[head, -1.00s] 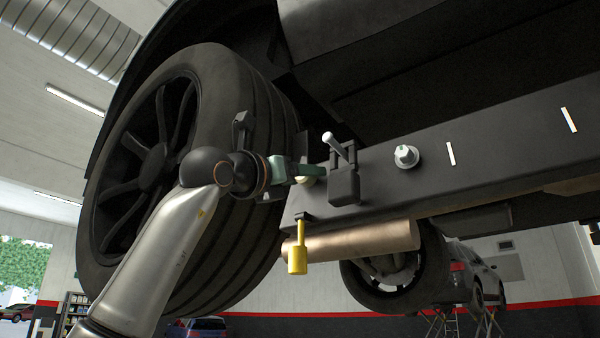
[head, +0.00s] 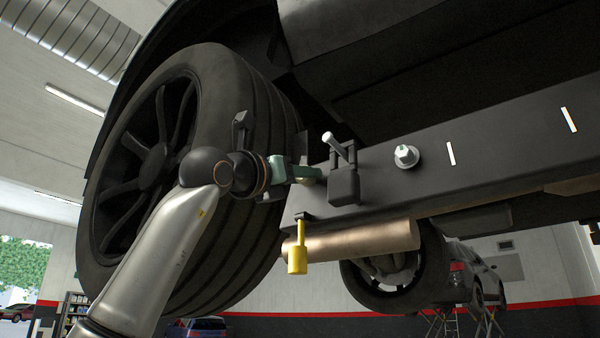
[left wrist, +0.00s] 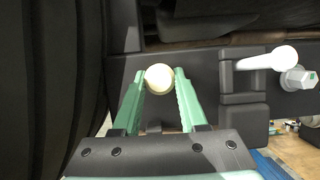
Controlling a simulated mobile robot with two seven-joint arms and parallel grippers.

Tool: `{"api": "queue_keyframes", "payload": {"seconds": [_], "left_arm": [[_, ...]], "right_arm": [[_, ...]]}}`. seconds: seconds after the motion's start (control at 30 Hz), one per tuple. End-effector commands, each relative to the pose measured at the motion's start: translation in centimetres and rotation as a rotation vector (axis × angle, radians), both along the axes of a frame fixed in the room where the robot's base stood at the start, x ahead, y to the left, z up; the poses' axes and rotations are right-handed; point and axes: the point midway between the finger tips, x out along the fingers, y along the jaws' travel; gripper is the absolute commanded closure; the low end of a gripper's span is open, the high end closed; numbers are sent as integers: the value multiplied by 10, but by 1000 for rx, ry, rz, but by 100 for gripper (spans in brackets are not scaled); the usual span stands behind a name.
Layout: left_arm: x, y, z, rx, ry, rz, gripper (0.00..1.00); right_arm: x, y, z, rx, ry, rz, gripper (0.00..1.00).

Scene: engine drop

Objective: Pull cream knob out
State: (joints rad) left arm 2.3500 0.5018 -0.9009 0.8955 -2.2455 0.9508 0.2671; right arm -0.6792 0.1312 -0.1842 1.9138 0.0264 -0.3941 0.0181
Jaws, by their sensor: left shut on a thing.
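The cream knob (left wrist: 159,77) is round and sits at the left end of the dark beam in the left wrist view. My left gripper (left wrist: 160,84) has its two green fingers on either side of the knob, touching it, and is shut on it. In the head view my left gripper (head: 300,172) reaches the beam's left end from the left, and its fingers mostly hide the knob. My right gripper is not in view.
A black latch block (head: 344,184) with a pale handle (head: 333,142) stands just right of the knob. A hex bolt (head: 406,156) is farther right. A yellow hanging piece (head: 298,258) is below. A large wheel (head: 170,170) is close behind my arm.

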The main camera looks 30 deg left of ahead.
Motion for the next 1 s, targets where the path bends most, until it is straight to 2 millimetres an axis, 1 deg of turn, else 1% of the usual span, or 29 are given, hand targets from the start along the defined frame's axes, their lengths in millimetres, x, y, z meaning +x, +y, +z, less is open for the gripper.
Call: {"api": "queue_keyframes", "payload": {"seconds": [0.93,0.97,1.0], "left_arm": [[-21,2,-1,0,1,0,100],[-22,2,-1,0,1,0,57],[-21,2,0,0,1,0,52]], "right_arm": [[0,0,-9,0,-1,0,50],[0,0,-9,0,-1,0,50],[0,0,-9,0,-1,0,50]]}}
